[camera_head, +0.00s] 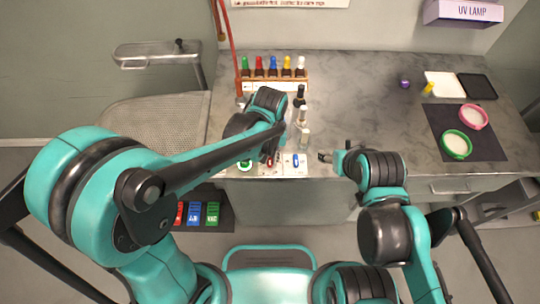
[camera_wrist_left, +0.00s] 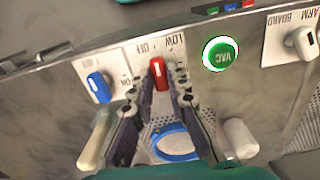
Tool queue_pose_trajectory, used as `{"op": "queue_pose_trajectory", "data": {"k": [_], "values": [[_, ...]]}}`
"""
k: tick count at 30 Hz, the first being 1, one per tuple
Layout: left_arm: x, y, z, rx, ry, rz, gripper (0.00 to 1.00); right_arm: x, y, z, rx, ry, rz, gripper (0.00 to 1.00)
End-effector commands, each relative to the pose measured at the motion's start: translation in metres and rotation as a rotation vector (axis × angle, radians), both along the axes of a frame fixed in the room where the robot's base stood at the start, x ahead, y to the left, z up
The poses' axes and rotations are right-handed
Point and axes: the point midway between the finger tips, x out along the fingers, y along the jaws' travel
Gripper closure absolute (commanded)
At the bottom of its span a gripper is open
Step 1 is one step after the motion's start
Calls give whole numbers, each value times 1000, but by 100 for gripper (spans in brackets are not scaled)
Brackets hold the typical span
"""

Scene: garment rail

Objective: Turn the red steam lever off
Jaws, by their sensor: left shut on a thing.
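The red steam lever (camera_head: 270,161) is on a white panel at the front edge of the counter. In the left wrist view the red lever (camera_wrist_left: 160,73) stands near the OFF and LOW marks; I cannot tell its exact setting. My left gripper (camera_wrist_left: 160,98) has a finger on each side of the lever and is shut on it. In the head view my left gripper (camera_head: 270,150) comes down over the panel, and the arm hides part of it. My right gripper (camera_head: 325,157) is to the right, away from the lever, too small to judge.
A blue lever (camera_wrist_left: 99,87) and a green VAC button (camera_wrist_left: 220,54) flank the red lever. Several small bottles (camera_head: 272,68) stand in a wooden rack behind, with loose bottles (camera_head: 302,115) nearer. A dark mat (camera_head: 480,148) with two round dishes lies at right.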

Motion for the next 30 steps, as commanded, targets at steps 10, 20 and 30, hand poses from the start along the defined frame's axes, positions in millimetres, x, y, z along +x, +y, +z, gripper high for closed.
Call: {"op": "queue_pose_trajectory", "data": {"k": [10,20,30], "values": [[0,0,0,0,1,41,100,0,0,0,0,0,0,42],[0,0,0,0,1,40,66,0,0,0,0,0,0,42],[0,0,1,0,0,39,64,0,0,0,0,0,0,42]]}}
